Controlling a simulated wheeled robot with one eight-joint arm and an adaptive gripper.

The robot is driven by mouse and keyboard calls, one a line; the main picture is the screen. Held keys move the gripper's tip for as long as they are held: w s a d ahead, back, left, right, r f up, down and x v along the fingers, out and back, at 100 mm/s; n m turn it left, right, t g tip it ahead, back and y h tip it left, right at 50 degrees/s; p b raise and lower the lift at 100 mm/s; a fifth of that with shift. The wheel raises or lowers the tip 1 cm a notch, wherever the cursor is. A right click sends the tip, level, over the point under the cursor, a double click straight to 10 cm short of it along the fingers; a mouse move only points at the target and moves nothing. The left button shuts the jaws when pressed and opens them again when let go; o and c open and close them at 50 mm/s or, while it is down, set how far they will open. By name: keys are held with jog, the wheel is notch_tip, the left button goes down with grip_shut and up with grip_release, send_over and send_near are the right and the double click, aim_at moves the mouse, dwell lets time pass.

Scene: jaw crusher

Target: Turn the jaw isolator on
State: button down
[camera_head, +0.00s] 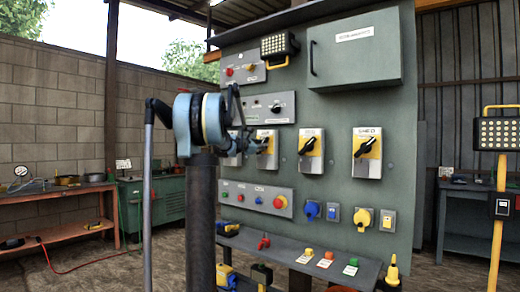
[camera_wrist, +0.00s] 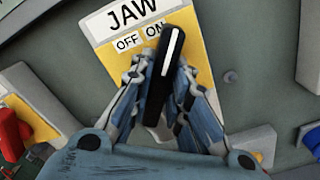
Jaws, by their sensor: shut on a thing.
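The jaw isolator is a white and yellow plate (camera_wrist: 108,57) marked JAW, with OFF and ON labels, in the wrist view. Its black handle (camera_wrist: 163,85) has a white line and points up the picture, its tip just right of the ON label. My gripper (camera_wrist: 165,95) is shut on this handle, with a finger on each side. In the head view my gripper (camera_head: 258,146) is at the isolator (camera_head: 267,134) left of the middle of the grey panel, and my arm covers part of the panel's left side.
More isolators (camera_head: 311,138) (camera_head: 367,140) stand to the right on the panel. A button strip (camera_head: 243,194) lies below, and a sloped shelf (camera_head: 290,250) with buttons juts out at the bottom. A lamp on a yellow stand (camera_head: 497,200) is at the far right.

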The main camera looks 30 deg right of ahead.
jog(key=shift+f+m, duration=0.1)
jog(key=shift+m, duration=0.7)
jog(key=c, duration=1.5)
grip_release()
jog(key=shift+w, duration=0.1)
jog(key=v, duration=1.2)
jog(key=shift+f, duration=0.1)
jog(key=shift+a, duration=0.1)
